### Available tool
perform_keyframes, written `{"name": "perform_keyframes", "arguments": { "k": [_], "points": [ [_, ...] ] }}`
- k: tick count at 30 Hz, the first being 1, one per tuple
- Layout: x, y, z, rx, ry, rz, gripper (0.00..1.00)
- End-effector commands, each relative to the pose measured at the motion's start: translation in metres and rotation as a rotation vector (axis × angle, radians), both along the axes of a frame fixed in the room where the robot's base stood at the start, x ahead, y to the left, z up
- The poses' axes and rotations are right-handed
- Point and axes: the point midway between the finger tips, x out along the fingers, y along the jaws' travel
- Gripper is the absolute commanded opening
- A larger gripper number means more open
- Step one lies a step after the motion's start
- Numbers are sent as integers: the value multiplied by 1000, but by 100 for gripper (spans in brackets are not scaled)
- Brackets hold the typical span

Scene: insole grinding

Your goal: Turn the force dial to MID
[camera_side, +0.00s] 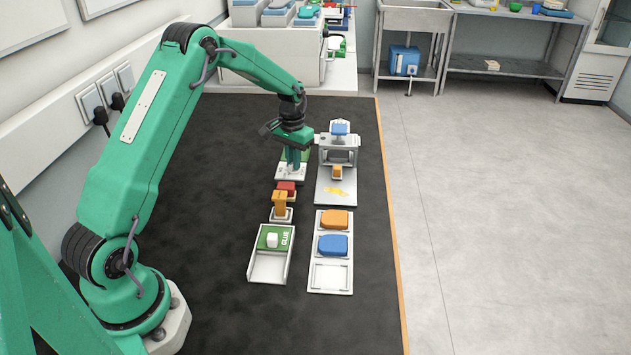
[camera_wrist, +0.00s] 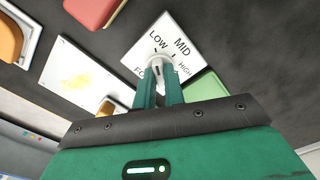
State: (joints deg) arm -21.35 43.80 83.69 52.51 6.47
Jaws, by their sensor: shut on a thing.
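The force dial's white plate (camera_wrist: 135,50) shows in the wrist view with the words LOW, MID and HIGH, and part of FORCE. Its round white knob (camera_wrist: 158,64) is at the plate's middle, between my fingertips. My gripper (camera_wrist: 159,82) is shut on the knob. The knob's dark mark seems to lie toward LOW, but the fingers hide part of it, so I cannot be sure. In the side view my gripper (camera_side: 293,165) points down over the dial plate (camera_side: 291,177), and the knob is hidden there.
A press-like machine (camera_side: 338,142) with a yellow-marked plate stands just right of the dial.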

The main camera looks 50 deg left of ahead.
Motion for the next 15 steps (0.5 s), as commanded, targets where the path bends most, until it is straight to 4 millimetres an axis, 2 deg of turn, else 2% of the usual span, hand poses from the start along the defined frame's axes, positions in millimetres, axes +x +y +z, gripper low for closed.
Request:
{"name": "perform_keyframes", "arguments": {
  "k": [5, 15],
  "points": [
    [0, 0, 0, 0, 0, -56, 0],
    [0, 0, 0, 0, 0, -315, 0]
  ]
}}
